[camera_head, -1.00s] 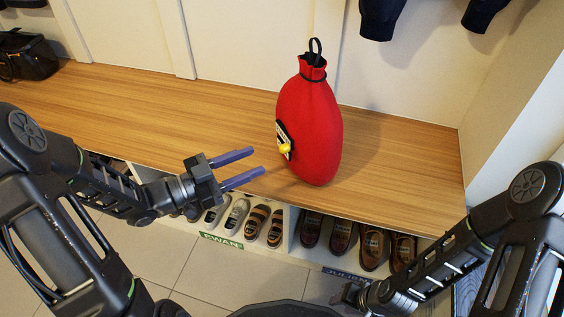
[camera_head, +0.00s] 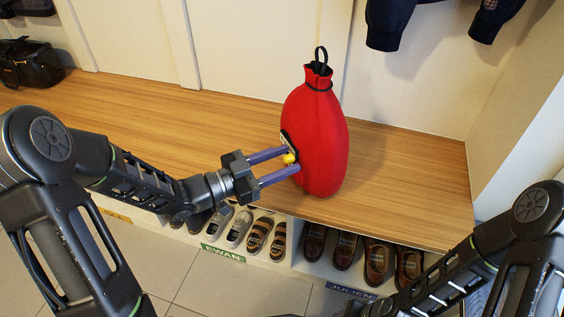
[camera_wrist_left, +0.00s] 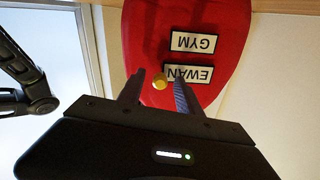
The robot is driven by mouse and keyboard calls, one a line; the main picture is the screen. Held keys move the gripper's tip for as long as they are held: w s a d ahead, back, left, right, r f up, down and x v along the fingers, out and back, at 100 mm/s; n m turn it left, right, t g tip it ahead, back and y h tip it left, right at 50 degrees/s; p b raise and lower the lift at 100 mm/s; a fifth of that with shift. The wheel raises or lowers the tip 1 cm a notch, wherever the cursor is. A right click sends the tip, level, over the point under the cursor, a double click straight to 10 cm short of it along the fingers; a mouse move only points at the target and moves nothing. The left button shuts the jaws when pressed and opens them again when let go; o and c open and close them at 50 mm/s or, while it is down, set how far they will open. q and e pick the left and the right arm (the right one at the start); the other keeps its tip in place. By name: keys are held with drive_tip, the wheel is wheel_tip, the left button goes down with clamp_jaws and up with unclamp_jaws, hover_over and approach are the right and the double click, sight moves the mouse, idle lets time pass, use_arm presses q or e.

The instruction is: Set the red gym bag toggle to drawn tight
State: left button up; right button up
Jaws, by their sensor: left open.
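The red gym bag (camera_head: 322,128) stands upright on the wooden bench, with a dark cord around its neck and a black loop on top. A yellow toggle (camera_head: 290,158) sits on its left side beside a black and white plate. My left gripper (camera_head: 290,161) is open, its two purple fingers on either side of the toggle. In the left wrist view the yellow toggle (camera_wrist_left: 159,82) shows between the fingertips, with the labels "GYM" and "EWAN" upside down on the red bag (camera_wrist_left: 150,35). I cannot tell whether the fingers touch it. My right gripper is not clearly visible; only my right arm shows.
The wooden bench (camera_head: 400,165) is clear around the bag. Below it, cubbies hold several shoes (camera_head: 345,250) above name labels such as "EWAN" (camera_head: 223,254). A black bag (camera_head: 28,64) lies at the far left. Dark jackets (camera_head: 388,22) hang at the upper right.

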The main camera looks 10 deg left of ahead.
use_arm(q)
drive_tip(key=shift+c, duration=0.4)
clamp_jaws()
idle(1.0)
